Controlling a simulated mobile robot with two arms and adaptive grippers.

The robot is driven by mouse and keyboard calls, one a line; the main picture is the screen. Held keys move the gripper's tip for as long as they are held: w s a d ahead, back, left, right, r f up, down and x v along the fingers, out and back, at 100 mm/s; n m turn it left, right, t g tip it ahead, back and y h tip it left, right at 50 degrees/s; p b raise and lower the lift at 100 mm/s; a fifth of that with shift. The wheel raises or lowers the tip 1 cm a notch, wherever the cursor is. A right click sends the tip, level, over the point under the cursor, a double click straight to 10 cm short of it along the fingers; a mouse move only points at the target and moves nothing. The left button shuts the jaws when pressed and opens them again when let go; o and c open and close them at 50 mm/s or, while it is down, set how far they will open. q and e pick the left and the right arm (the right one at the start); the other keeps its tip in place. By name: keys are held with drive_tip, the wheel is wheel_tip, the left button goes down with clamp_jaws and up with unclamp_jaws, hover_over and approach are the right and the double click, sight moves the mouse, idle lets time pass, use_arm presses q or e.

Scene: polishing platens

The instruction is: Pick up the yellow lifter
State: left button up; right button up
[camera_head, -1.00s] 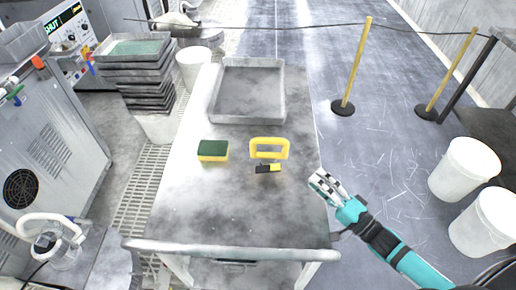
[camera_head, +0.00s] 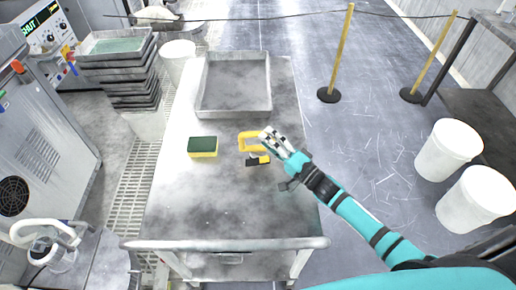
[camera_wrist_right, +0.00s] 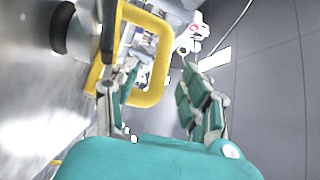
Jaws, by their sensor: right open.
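The yellow lifter (camera_head: 243,142) is a yellow loop handle with a dark and yellow base piece (camera_head: 256,161) in front of it. It stands on the grey table near its middle. My right gripper (camera_head: 270,138) is at the lifter's right side, with its fingertips over or beside the handle's right end. In the right wrist view the yellow handle (camera_wrist_right: 157,75) shows ahead, and the two fingers of my right gripper (camera_wrist_right: 160,90) are spread apart, the left finger overlapping the handle. Whether they touch it I cannot tell. My left gripper is not in view.
A green and yellow sponge (camera_head: 203,147) lies left of the lifter. A grey tray (camera_head: 235,112) sits at the table's back. The table front (camera_head: 225,220) is bare. White buckets (camera_head: 476,198) stand on the floor at right, near yellow barrier posts (camera_head: 343,50).

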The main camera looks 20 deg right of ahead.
sight(259, 132)
drive_tip(key=x, duration=0.3)
drive_tip(key=shift+w+a, duration=0.3)
drive_tip(key=shift+w, duration=0.1)
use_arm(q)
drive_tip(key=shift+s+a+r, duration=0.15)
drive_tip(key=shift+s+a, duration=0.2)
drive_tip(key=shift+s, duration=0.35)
use_arm(e)
clamp_jaws()
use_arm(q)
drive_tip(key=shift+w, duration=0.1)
use_arm(e)
drive_tip(key=shift+r, duration=0.15)
